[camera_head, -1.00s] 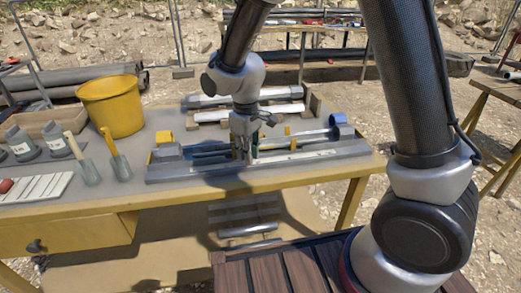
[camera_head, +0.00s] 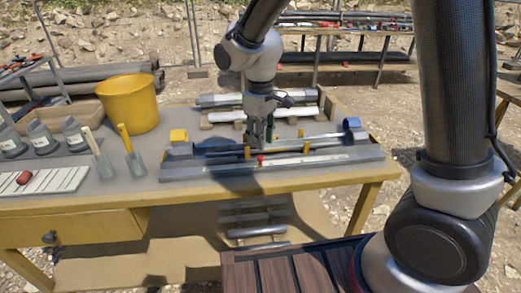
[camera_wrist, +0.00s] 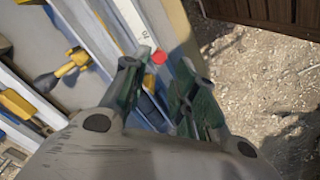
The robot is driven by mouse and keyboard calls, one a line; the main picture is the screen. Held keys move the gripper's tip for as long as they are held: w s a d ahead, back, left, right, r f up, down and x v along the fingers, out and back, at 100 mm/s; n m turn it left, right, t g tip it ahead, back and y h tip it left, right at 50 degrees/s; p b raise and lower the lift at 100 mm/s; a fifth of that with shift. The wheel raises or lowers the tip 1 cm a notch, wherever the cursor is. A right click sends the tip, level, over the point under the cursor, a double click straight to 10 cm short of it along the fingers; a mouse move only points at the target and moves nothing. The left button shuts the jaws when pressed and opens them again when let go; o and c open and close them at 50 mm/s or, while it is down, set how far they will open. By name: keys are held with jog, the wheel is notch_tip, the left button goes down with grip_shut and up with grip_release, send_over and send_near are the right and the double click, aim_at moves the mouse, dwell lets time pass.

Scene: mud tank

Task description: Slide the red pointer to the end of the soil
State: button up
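The red pointer (camera_head: 260,161) is a small red piece on the front rail of the long grey trough (camera_head: 340,158) on the table. It also shows in the wrist view (camera_wrist: 159,57), beside the white scale strip (camera_wrist: 128,20). My gripper (camera_head: 261,146) is just above and behind the pointer in the head view. In the wrist view my gripper (camera_wrist: 163,68) has its two green-grey fingers apart, with the pointer visible near the gap and nothing clearly held. The soil is hard to make out; a dark length (camera_head: 215,148) lies inside the trough.
Yellow clamps (camera_head: 306,147) stand along the trough, with a blue end piece (camera_head: 351,123) at right and a yellow one (camera_head: 179,135) at left. White tubes (camera_head: 225,115) lie behind.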

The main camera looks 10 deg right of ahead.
aim_at(261, 157)
notch_tip(261, 157, up, 6)
dwell(0.5)
jog(key=s+d+r+m+t, duration=0.2)
jog(key=s+d+r+m, duration=0.2)
jog(key=s+d, duration=0.5)
jog(key=s+d+r+m+t, duration=0.2)
jog(key=s+d+r+m, duration=0.3)
jog(key=s+d, duration=0.5)
jog(key=d+r, duration=0.1)
jog(key=d, duration=0.7)
jog(key=shift+s+d+r, duration=0.2)
jog(key=shift+d, duration=0.05)
dwell(0.8)
